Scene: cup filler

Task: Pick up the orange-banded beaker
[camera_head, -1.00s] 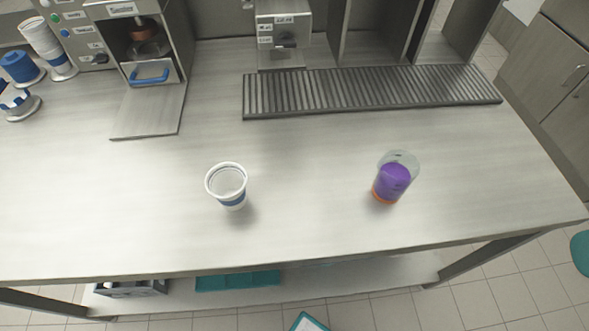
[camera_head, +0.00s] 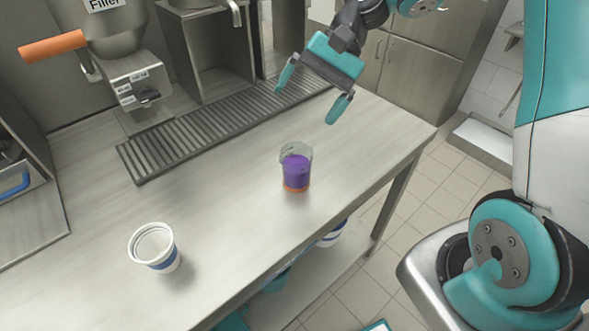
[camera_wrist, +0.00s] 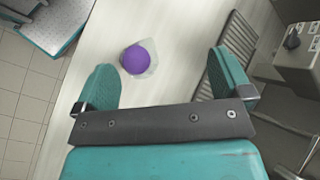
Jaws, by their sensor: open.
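The orange-banded beaker (camera_head: 296,170) is clear, with purple contents and an orange band at its base. It stands upright on the metal counter. It also shows from above in the wrist view, where its purple contents (camera_wrist: 136,59) appear just beyond my left-hand fingertip. My gripper (camera_head: 312,98) is open and empty, with teal fingers spread wide. It is above the counter, behind the beaker in the head view, and apart from it. In the wrist view the gap between the fingers (camera_wrist: 165,80) is bare counter, with the beaker ahead and nearer the left finger.
A white cup with a blue band (camera_head: 156,249) stands on the counter at the left front. A ribbed drain grate (camera_head: 190,138) runs along the back below the filler machine (camera_head: 135,82). The counter's right edge lies close beyond the beaker. Counter around the beaker is clear.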

